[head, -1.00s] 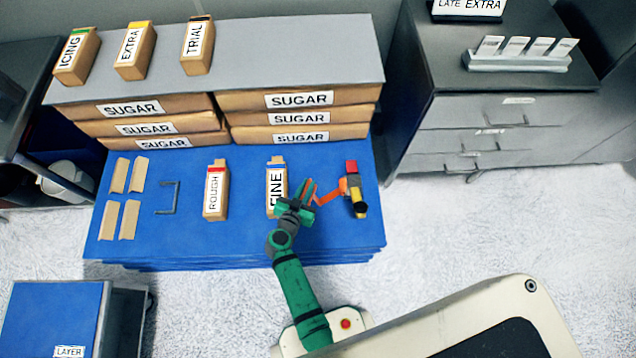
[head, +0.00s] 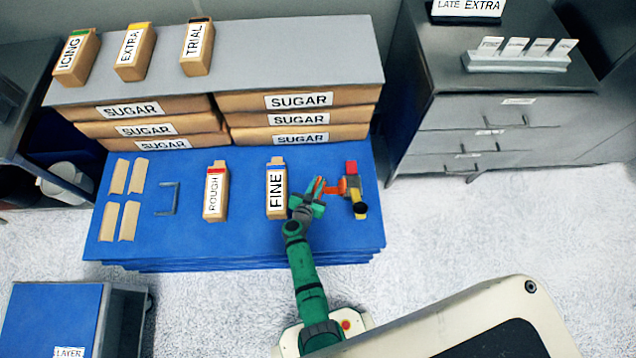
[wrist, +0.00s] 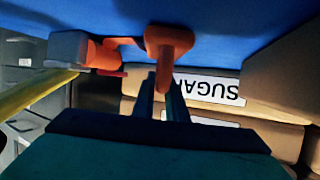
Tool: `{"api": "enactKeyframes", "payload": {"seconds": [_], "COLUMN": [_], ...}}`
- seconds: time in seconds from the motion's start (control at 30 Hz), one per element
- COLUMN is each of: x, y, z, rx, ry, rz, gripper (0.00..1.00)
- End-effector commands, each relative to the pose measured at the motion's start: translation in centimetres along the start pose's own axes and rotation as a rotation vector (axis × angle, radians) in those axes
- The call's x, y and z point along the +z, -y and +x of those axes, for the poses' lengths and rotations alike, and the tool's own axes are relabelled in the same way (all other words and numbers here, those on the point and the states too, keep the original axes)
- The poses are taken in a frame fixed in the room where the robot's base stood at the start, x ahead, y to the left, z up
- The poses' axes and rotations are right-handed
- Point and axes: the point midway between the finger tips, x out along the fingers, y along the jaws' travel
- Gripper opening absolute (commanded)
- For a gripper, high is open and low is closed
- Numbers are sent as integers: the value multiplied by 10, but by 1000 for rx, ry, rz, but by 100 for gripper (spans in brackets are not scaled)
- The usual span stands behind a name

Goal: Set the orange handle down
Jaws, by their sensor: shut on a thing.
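The orange handle (head: 333,190) is at the right side of the blue platform, beside a red, yellow and dark device (head: 354,187). In the wrist view, the handle's rounded end (wrist: 168,42) is at the tips of my fingers, and an orange link runs left toward a grey and yellow part (wrist: 68,48). My green gripper (head: 318,187) is shut on the handle; its fingers (wrist: 164,97) are close together. I cannot tell whether the handle touches the blue surface.
The blue platform (head: 265,235) also carries a FINE carton (head: 276,190) left of my gripper, a ROUGH carton (head: 215,190), a grey bracket (head: 167,198) and several tan strips. Stacked SUGAR packs (head: 298,118) stand behind. The platform's front right is bare.

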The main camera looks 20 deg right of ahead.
Motion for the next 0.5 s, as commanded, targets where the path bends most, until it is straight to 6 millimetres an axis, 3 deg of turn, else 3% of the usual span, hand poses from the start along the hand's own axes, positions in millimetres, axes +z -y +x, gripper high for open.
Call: {"api": "enactKeyframes", "payload": {"seconds": [0.33, 0.37, 0.4, 0.5], "x": [2, 2, 2, 2], "y": [0, 0, 0, 0], "z": [1, 1, 1, 1], "rx": [0, 0, 0, 0], "ry": [-1, -1, -1, -1], "rz": [0, 0, 0, 0], "gripper": [0, 17, 26, 31]}}
